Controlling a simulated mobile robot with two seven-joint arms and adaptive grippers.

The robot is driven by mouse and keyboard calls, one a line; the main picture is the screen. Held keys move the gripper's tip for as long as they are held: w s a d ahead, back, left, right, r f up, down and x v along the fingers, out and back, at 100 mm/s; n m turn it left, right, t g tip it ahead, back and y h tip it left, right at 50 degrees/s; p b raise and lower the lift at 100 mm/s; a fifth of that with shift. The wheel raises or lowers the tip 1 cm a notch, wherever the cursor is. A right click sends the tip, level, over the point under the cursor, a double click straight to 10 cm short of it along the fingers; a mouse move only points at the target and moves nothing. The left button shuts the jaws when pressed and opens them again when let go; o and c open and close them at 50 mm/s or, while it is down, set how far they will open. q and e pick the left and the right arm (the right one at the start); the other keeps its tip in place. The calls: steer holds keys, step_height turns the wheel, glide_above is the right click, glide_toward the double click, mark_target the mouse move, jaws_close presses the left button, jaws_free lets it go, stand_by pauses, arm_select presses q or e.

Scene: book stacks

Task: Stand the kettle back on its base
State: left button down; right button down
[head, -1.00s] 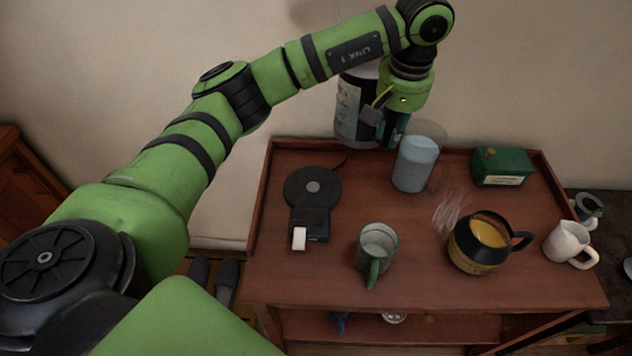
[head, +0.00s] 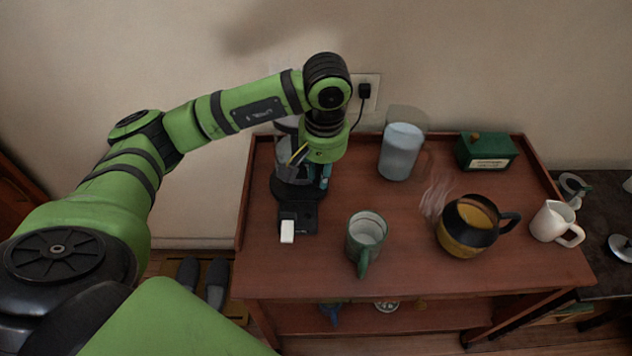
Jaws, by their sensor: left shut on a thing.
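The kettle (head: 285,165), with clear and dark parts, stands upright at the left of the cart top, partly hidden behind my left gripper (head: 314,178). That gripper points down and is shut on the kettle at its right side. The black kettle base (head: 302,217) has a white switch at its front. The kettle is over the round part of the base and covers most of it. I cannot tell whether it rests fully on the base or hovers just above it. My right gripper is out of view.
On the wooden cart top (head: 400,275) stand a clear pitcher (head: 400,152), a green box (head: 487,153), a green mug (head: 366,236), a steaming dark pot of amber liquid (head: 468,228) and a white mug (head: 552,222). A raised rim edges the back and left. A socket (head: 366,91) is on the wall.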

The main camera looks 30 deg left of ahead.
mark_target(317, 185)
arm_select(q)
steer(key=shift+s+a+f, duration=0.25)
steer(key=shift+s, duration=0.1)
steer(key=shift+f+p, duration=0.55)
steer(key=shift+f, duration=1.4)
steer(key=c, duration=1.1)
jaws_free()
steer(key=shift+s+f, duration=0.1)
steer(key=r, duration=0.4)
steer(key=r+b, duration=0.1)
steer(key=r, duration=0.3)
steer(key=d+r, duration=0.1)
steer(key=r, duration=0.3)
steer(key=shift+s+b, duration=0.3)
steer(key=shift+b, duration=0.1)
